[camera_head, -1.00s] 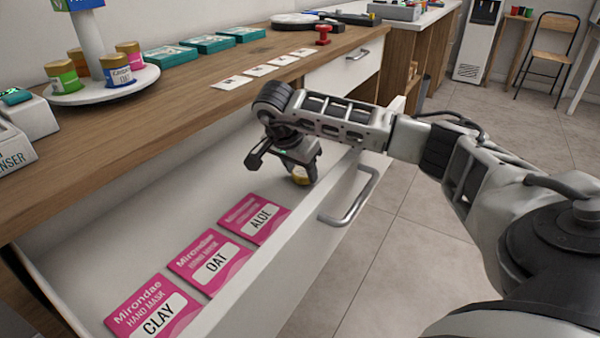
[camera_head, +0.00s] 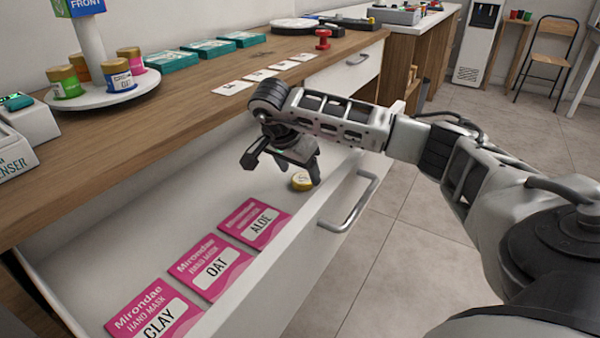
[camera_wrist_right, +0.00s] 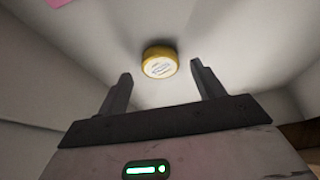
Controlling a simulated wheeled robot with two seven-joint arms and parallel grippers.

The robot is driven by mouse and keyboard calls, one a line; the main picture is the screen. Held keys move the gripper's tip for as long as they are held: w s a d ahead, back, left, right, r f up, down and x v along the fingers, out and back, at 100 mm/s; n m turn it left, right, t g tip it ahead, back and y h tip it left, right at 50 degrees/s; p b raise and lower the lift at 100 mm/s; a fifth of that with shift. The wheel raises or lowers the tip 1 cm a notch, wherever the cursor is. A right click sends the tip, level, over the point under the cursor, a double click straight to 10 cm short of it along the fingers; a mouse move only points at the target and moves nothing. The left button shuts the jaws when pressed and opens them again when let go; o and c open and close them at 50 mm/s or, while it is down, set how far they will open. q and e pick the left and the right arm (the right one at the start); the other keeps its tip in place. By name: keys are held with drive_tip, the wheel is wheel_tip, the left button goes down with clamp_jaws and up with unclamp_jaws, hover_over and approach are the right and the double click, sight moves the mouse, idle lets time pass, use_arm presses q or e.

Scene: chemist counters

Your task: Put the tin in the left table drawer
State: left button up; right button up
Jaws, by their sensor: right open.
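The small round yellow tin (camera_head: 302,181) with a pale lid lies on the floor of the open left table drawer (camera_head: 165,222). It also shows in the right wrist view (camera_wrist_right: 159,62), beyond my fingertips and between their lines. My right gripper (camera_head: 296,176) is in the drawer, just above and beside the tin, pointing down. Its two fingers (camera_wrist_right: 160,72) are apart with nothing between them, and it does not touch the tin as far as I can see. My left gripper is not in view.
Pink hand mask packets labelled CLAY (camera_head: 152,312), OAT (camera_head: 212,266) and ALOE (camera_head: 256,222) lie in the drawer. The drawer's metal handle (camera_head: 350,205) faces the open floor. The wooden counter (camera_head: 150,128) above carries a round stand (camera_head: 105,93), teal boxes and white cards.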

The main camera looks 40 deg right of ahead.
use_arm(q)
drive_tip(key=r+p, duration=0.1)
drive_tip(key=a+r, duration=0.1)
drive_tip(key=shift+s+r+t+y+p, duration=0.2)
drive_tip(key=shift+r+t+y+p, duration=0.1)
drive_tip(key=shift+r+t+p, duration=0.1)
use_arm(e)
drive_tip(key=v, duration=1)
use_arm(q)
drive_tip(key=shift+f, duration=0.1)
use_arm(e)
drive_tip(key=shift+w, duration=0.1)
